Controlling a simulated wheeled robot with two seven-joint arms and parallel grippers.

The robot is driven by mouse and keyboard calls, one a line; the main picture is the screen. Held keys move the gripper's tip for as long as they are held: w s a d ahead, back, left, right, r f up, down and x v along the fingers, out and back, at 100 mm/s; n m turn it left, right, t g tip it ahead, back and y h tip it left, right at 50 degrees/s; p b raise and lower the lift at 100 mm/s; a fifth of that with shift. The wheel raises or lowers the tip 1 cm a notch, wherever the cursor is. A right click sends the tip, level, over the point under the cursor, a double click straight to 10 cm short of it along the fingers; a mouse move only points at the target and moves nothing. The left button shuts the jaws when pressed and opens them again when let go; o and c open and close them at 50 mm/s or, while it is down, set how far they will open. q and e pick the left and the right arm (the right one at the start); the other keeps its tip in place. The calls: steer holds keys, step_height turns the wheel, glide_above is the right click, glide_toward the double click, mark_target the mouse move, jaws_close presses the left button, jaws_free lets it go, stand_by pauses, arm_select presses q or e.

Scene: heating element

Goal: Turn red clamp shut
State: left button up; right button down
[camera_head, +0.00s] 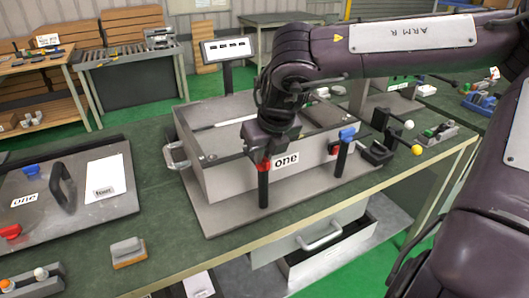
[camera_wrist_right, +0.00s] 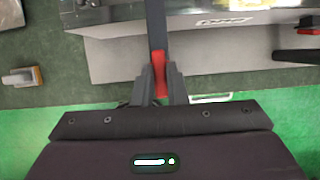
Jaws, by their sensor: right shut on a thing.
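The metal box (camera_head: 230,180) labelled "one" stands on the green workbench. A red clamp (camera_head: 263,165) with a long black handle hanging down is at its front face, left of the label. My right gripper (camera_head: 266,150) reaches down to this clamp from above. In the right wrist view the fingers (camera_wrist_right: 160,88) are shut around the red part of the clamp (camera_wrist_right: 159,68), with the black bar (camera_wrist_right: 156,22) running on beyond them. A blue clamp (camera_head: 347,134) with a black handle is further right on the front. My left gripper is not in view.
A flat lid (camera_head: 105,213) with a black handle and a "one" label lies at the left. A grey-and-tan block (camera_head: 127,250) lies on the bench front. An open drawer (camera_head: 330,250) is below the bench edge. Small knobbed parts (camera_head: 415,150) stand right of the box.

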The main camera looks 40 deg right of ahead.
steer(key=shift+f, duration=0.1)
steer(key=c, duration=1.4)
jaws_free()
steer(key=shift+c, duration=0.2)
steer(key=shift+r, duration=0.5)
steer(key=v, duration=0.7)
steer(key=shift+s+f, duration=0.15)
